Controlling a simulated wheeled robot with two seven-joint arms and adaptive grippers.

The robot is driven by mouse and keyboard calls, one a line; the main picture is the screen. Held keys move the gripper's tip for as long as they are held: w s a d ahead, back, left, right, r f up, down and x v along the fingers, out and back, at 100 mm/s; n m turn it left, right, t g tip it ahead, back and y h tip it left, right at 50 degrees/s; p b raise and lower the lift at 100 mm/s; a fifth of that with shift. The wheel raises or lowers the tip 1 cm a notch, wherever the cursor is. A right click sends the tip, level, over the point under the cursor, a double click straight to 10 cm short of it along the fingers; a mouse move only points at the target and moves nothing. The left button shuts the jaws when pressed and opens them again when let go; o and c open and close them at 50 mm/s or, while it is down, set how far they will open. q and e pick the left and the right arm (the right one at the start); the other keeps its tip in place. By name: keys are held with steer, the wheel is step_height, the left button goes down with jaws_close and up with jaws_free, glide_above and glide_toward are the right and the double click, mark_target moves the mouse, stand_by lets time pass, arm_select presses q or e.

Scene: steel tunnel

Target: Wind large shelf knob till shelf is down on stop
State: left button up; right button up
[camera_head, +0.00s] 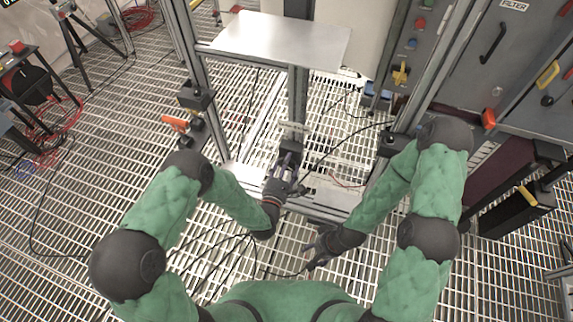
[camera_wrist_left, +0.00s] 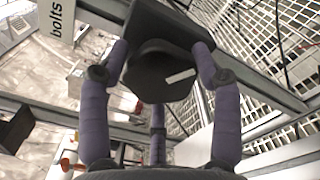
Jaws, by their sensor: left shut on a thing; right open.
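The shelf (camera_head: 283,38) is a pale flat plate between the uprights of a metal frame, at the top middle of the head view. A dark block (camera_head: 297,150) sits low on the central upright (camera_head: 298,95). My left gripper (camera_head: 288,168) is at this block. In the left wrist view its purple fingers (camera_wrist_left: 160,78) are shut around a large black knob (camera_wrist_left: 150,72) with a white mark on its face. The knob is mostly hidden by the hand in the head view. My right gripper (camera_head: 318,250) is open and empty, lower and to the right, above the grating.
A grey cabinet (camera_head: 488,65) and a panel with a yellow star-shaped knob (camera_head: 400,73) stand at the right. An orange-handled part (camera_head: 175,123) is on the left upright. Loose cables cross the grating. A label reading "bolts" (camera_wrist_left: 58,20) shows in the wrist view.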

arm_select(q)
steer(key=n, duration=0.4)
steer(key=shift+n, duration=0.4)
stand_by(0.4)
steer(key=o, duration=1.1)
steer(key=shift+f, duration=0.1)
steer(key=shift+o, duration=0.2)
steer(key=v, duration=1.2)
